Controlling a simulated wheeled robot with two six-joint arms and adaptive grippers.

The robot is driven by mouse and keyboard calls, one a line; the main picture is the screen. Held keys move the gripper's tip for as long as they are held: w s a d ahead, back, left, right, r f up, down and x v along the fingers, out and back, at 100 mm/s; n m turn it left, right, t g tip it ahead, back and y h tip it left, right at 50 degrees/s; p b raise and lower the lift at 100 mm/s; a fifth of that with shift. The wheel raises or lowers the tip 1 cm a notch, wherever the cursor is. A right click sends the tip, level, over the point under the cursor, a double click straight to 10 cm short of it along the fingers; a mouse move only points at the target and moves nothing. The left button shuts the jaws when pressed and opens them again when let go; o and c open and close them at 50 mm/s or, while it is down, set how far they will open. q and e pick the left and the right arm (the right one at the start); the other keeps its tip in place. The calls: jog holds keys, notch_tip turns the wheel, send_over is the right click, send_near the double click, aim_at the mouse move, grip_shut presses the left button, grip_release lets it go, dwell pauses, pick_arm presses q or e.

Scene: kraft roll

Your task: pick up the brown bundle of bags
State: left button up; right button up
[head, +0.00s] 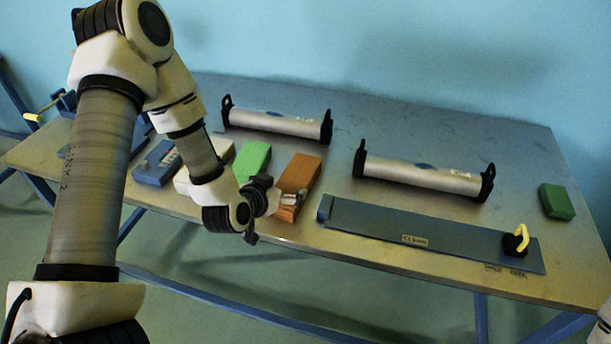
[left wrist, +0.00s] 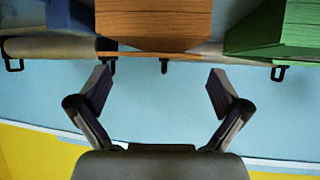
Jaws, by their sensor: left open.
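The brown bundle of bags (head: 300,178) lies on the table near its front edge, beside a green bundle (head: 252,160). My left gripper (head: 274,203) is at the near end of the brown bundle and partly covers it. In the left wrist view the gripper (left wrist: 160,92) is open, with nothing between its fingers. The brown bundle (left wrist: 153,24) shows beyond the fingertips, roughly centred between them; I see no contact. The green bundle (left wrist: 275,32) is to its right there. My right gripper is not in view.
Two grey rolls in black end brackets (head: 276,123) (head: 421,176) stand behind. A flat blue-grey sealer (head: 400,224) with a yellow handle lies right of the brown bundle. A blue bundle (head: 155,165) is at left, a dark green block (head: 556,201) at far right.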

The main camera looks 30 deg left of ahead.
aim_at(295, 181)
pick_arm(q)
jog(key=shift+w+d+f, duration=0.1)
jog(key=shift+w+d, duration=0.1)
jog(key=shift+w, duration=0.15)
jog(key=x, duration=0.5)
jog(key=shift+w+a+f+p, duration=0.2)
jog(key=shift+a+f+p, duration=0.15)
jog(key=shift+f, duration=0.1)
jog(key=shift+s+d+r, duration=0.1)
jog(key=shift+s+r, duration=0.05)
jog(key=shift+s, duration=0.05)
jog(key=c, duration=1.3)
